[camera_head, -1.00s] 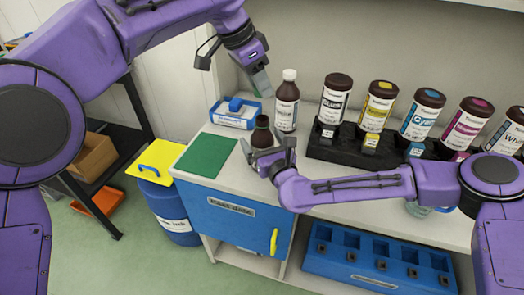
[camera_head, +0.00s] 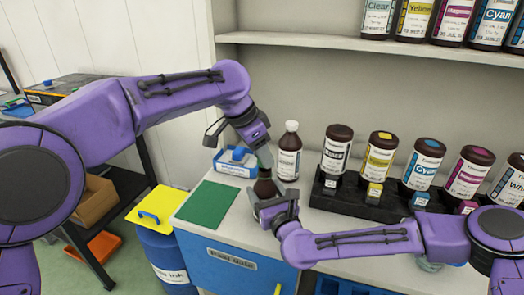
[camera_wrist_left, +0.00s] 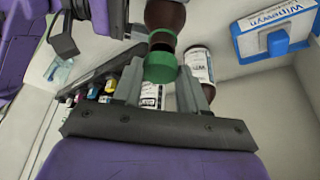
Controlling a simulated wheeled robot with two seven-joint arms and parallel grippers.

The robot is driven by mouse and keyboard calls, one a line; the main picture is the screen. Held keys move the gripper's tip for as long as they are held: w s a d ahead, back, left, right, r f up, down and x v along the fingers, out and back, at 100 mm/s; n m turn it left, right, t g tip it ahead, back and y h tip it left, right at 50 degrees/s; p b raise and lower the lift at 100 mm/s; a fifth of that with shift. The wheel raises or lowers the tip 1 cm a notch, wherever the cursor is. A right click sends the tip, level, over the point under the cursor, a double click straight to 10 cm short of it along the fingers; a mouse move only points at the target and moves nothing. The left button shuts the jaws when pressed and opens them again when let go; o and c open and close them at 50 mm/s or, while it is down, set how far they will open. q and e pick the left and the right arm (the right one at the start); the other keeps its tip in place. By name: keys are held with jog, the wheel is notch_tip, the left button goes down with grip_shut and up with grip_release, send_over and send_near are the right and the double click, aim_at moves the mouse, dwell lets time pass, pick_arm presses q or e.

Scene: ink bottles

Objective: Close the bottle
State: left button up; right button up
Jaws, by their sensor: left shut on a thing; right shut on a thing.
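A small brown bottle (camera_head: 264,188) stands on the counter beside the green mat. My right gripper (camera_head: 273,203) is shut around it from the right. My left gripper (camera_head: 264,160) is directly above the bottle, pointing down, its tips close to the bottle's top. In the left wrist view, my left gripper (camera_wrist_left: 160,82) is shut on a green cap (camera_wrist_left: 160,68), with the brown bottle (camera_wrist_left: 165,14) just beyond it in line. Whether the cap is seated on the neck I cannot tell; in the head view the fingers hide it.
A white-capped brown bottle (camera_head: 289,152) stands close behind the grippers. A blue-and-white wipes box (camera_head: 235,162) is at the left rear. A black rack (camera_head: 365,202) with several ink bottles stands at right. The green mat (camera_head: 208,205) is clear.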

dwell(0.4)
pick_arm(q)
jog(key=shift+f, duration=0.85)
jog(key=shift+f, duration=0.55)
pick_arm(e)
grip_shut()
pick_arm(q)
jog(key=m, duration=0.1)
jog(key=m+g, duration=0.1)
jog(key=m, duration=0.1)
jog(key=shift+w+d+m+h, duration=0.1)
jog(key=shift+w+m+h, duration=0.05)
jog(key=shift+m+h, duration=0.15)
pick_arm(e)
jog(key=shift+s, duration=0.1)
jog(key=shift+a, duration=0.1)
jog(key=shift+f, duration=0.1)
pick_arm(q)
jog(key=m+g, duration=0.1)
jog(key=m, duration=0.1)
jog(key=m+g, duration=0.1)
jog(key=m, duration=0.3)
jog(key=shift+w+g, duration=0.25)
jog(key=shift+g, duration=0.15)
